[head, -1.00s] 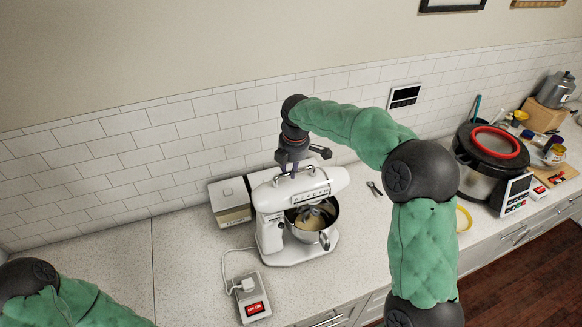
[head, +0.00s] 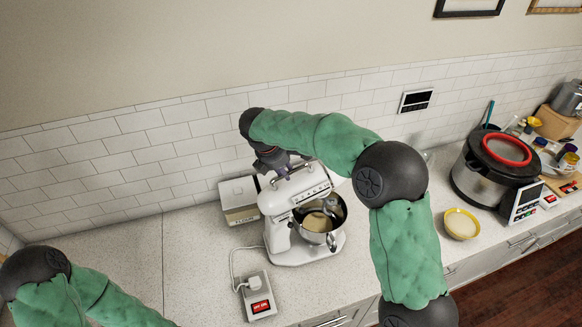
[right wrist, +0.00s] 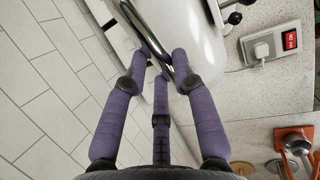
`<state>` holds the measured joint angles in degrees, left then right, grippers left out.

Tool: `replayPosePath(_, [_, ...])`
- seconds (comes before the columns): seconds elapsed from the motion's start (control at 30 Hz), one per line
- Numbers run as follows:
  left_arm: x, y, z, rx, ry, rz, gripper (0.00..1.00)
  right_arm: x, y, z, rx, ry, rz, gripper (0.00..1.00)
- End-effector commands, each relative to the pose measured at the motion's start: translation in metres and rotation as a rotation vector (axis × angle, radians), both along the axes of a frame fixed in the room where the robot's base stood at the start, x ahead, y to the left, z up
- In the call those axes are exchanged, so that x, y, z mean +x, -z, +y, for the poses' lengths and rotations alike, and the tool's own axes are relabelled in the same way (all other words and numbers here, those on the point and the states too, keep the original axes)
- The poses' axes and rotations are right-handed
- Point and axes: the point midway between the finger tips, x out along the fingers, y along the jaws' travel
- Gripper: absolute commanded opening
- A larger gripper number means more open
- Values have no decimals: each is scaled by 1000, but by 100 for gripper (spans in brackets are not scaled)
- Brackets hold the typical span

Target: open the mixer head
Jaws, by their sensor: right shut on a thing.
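The white stand mixer (head: 293,252) stands on the counter with a metal bowl (head: 318,236) of pale contents under its head. The mixer head (head: 294,192) is tilted, its front end raised toward the right. A chrome handle (head: 292,171) runs along its top. My right gripper (head: 279,170) is at the rear part of this handle. In the right wrist view, the purple fingers of my right gripper (right wrist: 163,62) are shut around the chrome handle (right wrist: 150,28), beside the white head (right wrist: 196,40). My left gripper is out of view; only part of that arm shows.
A white box (head: 238,198) stands behind the mixer. A small switch box (head: 259,295) with a plug and red switch sits in front. A yellow bowl (head: 461,224) and a large cooker (head: 487,170) stand to the right. The left counter is clear.

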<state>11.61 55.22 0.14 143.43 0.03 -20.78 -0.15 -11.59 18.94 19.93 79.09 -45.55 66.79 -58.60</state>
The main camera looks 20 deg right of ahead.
Motion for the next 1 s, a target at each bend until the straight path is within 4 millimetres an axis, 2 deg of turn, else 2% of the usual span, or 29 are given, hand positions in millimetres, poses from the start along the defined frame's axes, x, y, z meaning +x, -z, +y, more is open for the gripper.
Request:
replayPosePath(0.5, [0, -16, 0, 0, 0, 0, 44, 2, 1, 47, -259, -3, 17, 0])
replayPosePath(1.0, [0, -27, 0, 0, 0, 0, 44, 4, 12, 84, -488, -3, 31, 0])
